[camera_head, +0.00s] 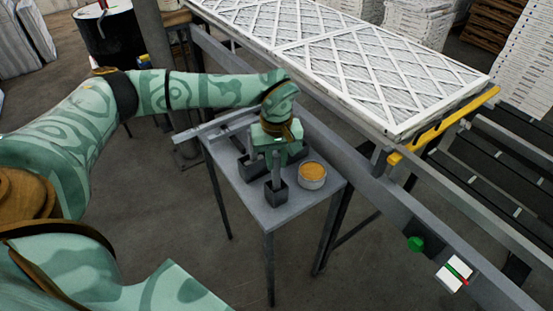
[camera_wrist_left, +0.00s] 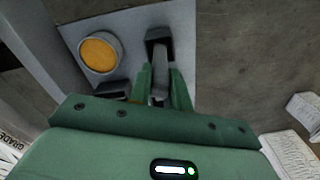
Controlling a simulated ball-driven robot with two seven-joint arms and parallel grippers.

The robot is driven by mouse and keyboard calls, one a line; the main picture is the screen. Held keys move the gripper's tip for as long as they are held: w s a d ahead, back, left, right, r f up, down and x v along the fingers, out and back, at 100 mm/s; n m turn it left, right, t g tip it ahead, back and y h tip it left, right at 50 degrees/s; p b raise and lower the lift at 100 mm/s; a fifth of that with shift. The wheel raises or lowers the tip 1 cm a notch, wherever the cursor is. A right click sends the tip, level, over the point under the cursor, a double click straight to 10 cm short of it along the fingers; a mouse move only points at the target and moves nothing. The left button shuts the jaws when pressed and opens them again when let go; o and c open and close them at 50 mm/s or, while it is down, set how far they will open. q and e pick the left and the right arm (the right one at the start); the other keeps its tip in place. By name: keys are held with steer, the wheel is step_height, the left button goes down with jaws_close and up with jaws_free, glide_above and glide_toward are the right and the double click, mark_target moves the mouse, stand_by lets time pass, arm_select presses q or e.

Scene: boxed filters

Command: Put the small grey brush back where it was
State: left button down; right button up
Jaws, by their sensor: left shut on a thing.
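My left gripper (camera_head: 281,153) is low over the small grey table, at the holders. In the left wrist view its fingers (camera_wrist_left: 160,92) are shut on a grey upright handle, the small grey brush (camera_wrist_left: 158,84). I cannot tell whether its lower end is in a holder. A dark square holder (camera_head: 275,194) stands at the table's front with a grey handle (camera_head: 276,167) upright in it. It also shows just beyond the fingers in the left wrist view (camera_wrist_left: 158,36). Another dark holder (camera_head: 249,169) stands behind it to the left. My right gripper is out of view.
A round tub with orange-yellow contents (camera_head: 312,174) stands right of the front holder. The grey table (camera_head: 305,202) has bare room at its front. A conveyor rail (camera_head: 352,165) runs behind it, with a large white filter (camera_head: 350,62) above. A green button (camera_head: 415,244) is on the rail.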

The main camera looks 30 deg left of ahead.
arm_select(q)
steer(key=c, duration=1.3)
jaws_free()
step_height(320, 180, up, 12)
steer(key=p, duration=0.2)
